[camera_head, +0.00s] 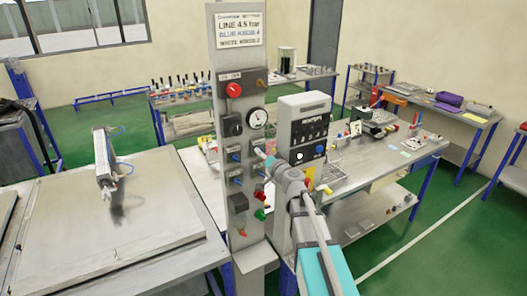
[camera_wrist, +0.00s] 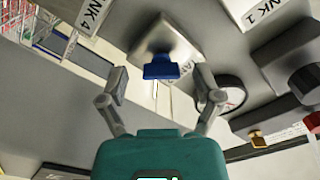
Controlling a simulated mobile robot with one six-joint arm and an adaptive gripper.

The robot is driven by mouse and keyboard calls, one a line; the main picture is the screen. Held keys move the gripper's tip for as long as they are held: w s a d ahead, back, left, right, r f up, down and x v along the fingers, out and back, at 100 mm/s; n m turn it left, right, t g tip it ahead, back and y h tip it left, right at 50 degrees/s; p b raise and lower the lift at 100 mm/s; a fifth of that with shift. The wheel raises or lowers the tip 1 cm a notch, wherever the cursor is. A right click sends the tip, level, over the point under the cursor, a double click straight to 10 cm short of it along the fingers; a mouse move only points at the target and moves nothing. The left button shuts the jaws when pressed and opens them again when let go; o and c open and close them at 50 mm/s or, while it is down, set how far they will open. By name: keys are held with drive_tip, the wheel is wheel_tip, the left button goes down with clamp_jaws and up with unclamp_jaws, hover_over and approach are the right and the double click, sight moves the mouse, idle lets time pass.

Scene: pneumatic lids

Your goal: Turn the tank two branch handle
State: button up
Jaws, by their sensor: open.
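A blue handle (camera_wrist: 160,67) sits on a grey square valve body (camera_wrist: 165,40) in the wrist view. My gripper (camera_wrist: 161,82) is open, with one finger on each side of this handle and no visible contact. A label between the handle and the gauge is mostly hidden by a finger, so I cannot read its number. Nearby labels end in "NK 4" (camera_wrist: 93,14) and "NK 1" (camera_wrist: 262,10). In the head view, my gripper (camera_head: 270,163) is at the grey upright panel (camera_head: 223,130), close to its right column of handles. Blue handles also show in the left column (camera_head: 236,156).
A grey control box (camera_head: 304,107) stands just right of the panel. A flat metal-topped table (camera_head: 150,240) is at left.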

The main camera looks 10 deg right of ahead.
drive_tip(key=shift+w+a, duration=0.4)
drive_tip(key=shift+w, duration=0.15)
drive_tip(key=shift+d, duration=0.25)
drive_tip(key=c, duration=1.1)
drive_tip(key=shift+a, duration=0.1)
drive_tip(key=shift+c, duration=0.2)
clamp_jaws()
